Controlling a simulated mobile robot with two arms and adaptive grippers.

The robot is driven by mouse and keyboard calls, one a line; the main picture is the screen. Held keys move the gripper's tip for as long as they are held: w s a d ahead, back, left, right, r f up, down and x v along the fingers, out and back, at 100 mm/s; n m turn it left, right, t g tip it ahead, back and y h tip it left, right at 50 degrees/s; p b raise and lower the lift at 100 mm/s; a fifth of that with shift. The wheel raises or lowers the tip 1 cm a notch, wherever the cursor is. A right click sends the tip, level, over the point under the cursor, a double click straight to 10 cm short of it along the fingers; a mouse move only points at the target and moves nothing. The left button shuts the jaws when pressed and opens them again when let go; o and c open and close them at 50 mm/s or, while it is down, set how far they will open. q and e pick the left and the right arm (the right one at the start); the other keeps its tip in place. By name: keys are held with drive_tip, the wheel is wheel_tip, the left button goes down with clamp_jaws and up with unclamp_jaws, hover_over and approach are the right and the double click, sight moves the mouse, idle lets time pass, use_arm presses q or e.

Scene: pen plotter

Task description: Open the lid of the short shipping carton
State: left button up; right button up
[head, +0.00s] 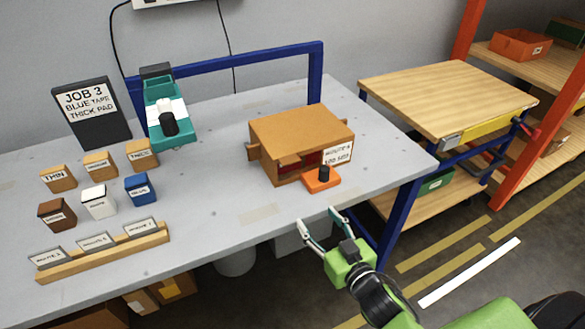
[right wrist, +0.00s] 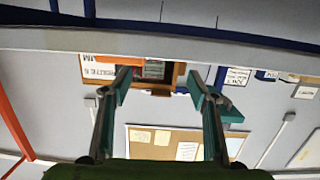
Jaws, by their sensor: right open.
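The short shipping carton (head: 302,128) is a brown box on the grey workbench, right of its middle. Its broad top panel looks flat, a small flap sticks out at its left, and another flap juts from its front above a dark, reddish opening. My right gripper (head: 317,217) is open and empty, off the bench's front edge and apart from the carton. The right wrist view, which looks upside down, shows the carton (right wrist: 178,76) partly between and beyond the open fingers (right wrist: 158,88). My left gripper is not in view.
A wooden-topped table (head: 445,92) stands at the right.

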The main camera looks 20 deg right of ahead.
wheel_tip(320, 180, up, 9)
drive_tip(key=t, duration=0.2)
drive_tip(key=w+a+p, duration=0.1)
drive_tip(key=w+a, duration=0.1)
drive_tip(key=w, duration=1.1)
drive_tip(key=shift+w+f+y, duration=0.2)
drive_tip(key=shift+w+y, duration=0.1)
drive_tip(key=shift+y, duration=0.1)
